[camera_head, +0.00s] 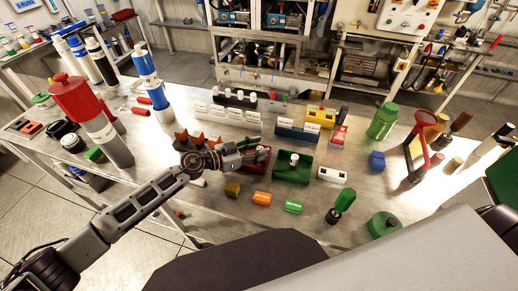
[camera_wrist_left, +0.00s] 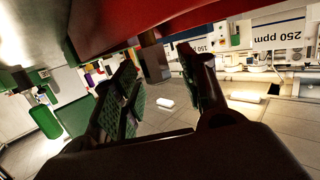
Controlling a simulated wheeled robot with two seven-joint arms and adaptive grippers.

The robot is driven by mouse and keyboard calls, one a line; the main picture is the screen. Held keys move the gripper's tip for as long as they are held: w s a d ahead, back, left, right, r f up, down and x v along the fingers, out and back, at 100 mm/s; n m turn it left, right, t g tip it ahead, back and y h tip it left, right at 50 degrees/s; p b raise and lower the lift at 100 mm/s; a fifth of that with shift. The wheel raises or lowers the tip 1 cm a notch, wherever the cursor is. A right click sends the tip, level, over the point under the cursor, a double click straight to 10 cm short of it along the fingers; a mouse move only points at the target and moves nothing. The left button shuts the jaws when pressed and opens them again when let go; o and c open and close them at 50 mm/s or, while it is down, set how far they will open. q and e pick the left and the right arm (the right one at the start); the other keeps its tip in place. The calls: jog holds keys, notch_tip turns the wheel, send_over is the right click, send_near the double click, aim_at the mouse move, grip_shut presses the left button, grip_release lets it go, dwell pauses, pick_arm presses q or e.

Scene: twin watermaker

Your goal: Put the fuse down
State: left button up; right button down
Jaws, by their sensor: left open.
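My left gripper (camera_head: 254,151) is open at the middle of the bench, right over the small red tray (camera_head: 264,167). In the left wrist view its two fingers (camera_wrist_left: 160,62) stand apart with nothing clamped between them. A red surface fills the top of that view, and a dark brown block-like piece (camera_wrist_left: 155,62) shows beyond the fingertips; I cannot tell if it is touched. I cannot single out the fuse for certain; the gripper hides part of the red tray. My right gripper is not in view.
A green tray (camera_head: 291,176) with a white-topped piece is just right of my left gripper. Orange (camera_head: 262,198) and green (camera_head: 293,207) blocks lie in front. Tall red-grey (camera_head: 98,120) and blue-white (camera_head: 149,82) cylinders stand left. White label cards (camera_head: 215,110) stand behind.

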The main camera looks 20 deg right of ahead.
pick_arm(q)
jog(key=shift+v, duration=4.9)
jog(key=shift+s+a, duration=0.15)
jog(key=shift+a, duration=0.3)
jog(key=shift+a+r, duration=0.15)
jog(key=shift+a, duration=0.05)
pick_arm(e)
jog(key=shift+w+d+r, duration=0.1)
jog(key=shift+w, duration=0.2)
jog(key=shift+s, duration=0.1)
